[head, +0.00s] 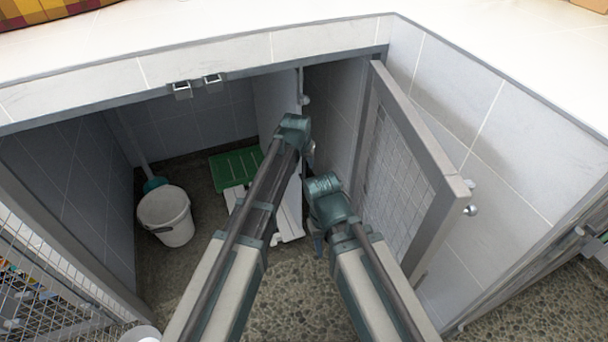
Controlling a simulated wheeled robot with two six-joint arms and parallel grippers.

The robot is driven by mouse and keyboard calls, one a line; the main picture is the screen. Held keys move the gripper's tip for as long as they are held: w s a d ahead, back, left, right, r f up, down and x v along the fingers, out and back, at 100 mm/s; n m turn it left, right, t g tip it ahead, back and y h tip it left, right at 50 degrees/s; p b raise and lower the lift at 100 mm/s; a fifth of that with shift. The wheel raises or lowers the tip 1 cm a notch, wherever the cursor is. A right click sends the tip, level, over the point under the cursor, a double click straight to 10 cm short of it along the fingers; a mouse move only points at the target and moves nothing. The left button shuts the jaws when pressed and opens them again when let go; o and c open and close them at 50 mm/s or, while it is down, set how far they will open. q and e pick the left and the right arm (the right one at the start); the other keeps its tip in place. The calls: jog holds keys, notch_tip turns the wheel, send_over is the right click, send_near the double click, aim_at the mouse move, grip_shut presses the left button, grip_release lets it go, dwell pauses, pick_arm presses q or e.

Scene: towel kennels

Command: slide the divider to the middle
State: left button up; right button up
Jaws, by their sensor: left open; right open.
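The divider (273,95) is a pale upright panel inside the kennel, right of the middle of the opening. A round knob (304,100) shows at its front edge. My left gripper (311,160) is near the panel's front edge, below the knob, mostly hidden behind my own wrist; I cannot tell if it touches the panel. My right gripper (318,248) is lower, pointing down over the pebbled floor near the opening, small and partly hidden by my arm. Both grippers are open, and I see nothing held. The panel's lower part is hidden behind my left arm.
A mesh door (420,130) stands open at the right. A white bucket (166,215), a green mat (234,168) and a white slatted board (291,212) are on the kennel floor. A tiled ledge (200,62) runs above. Another mesh panel (45,265) stands at the left.

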aim_at(304, 164)
pick_arm(q)
jog(key=b+x, duration=0.2)
jog(key=x, duration=0.1)
jog(key=shift+w+f, duration=0.1)
jog(key=shift+f, duration=0.1)
pick_arm(e)
notch_tip(304, 164, down, 3)
jog(key=shift+f, duration=0.1)
pick_arm(q)
jog(key=shift+c, duration=0.3)
grip_shut()
jog(key=shift+a, duration=0.1)
dwell(0.7)
